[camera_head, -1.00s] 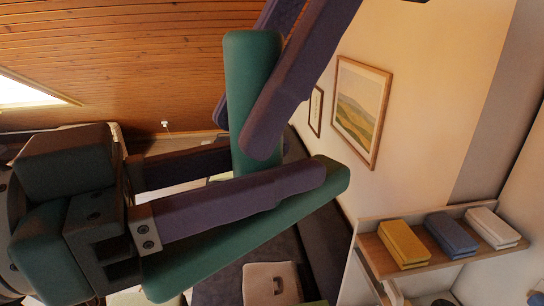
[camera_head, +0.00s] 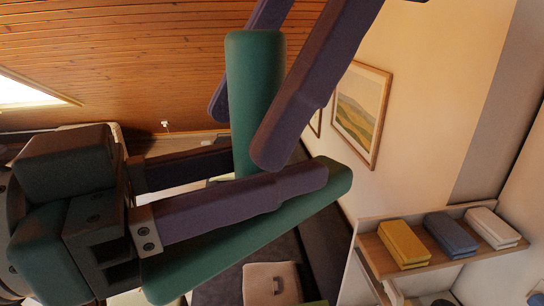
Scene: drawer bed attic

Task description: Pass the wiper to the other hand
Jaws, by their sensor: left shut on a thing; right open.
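The wiper (camera_head: 256,90) is green, with an upright handle and a long flat head (camera_head: 240,236) slanting below it. My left gripper (camera_head: 278,167) reaches in from the left and is shut on the wiper at the lower handle, just above the head. Its near finger lies in front of the handle and hides part of the wiper; its far finger is partly hidden. My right gripper (camera_head: 244,136) comes down from the top, open, with one finger on each side of the upper handle.
A shelf (camera_head: 368,255) at the lower right holds yellow (camera_head: 402,243), blue (camera_head: 450,234) and white (camera_head: 495,228) blocks. A framed landscape picture (camera_head: 361,112) hangs on the wall behind.

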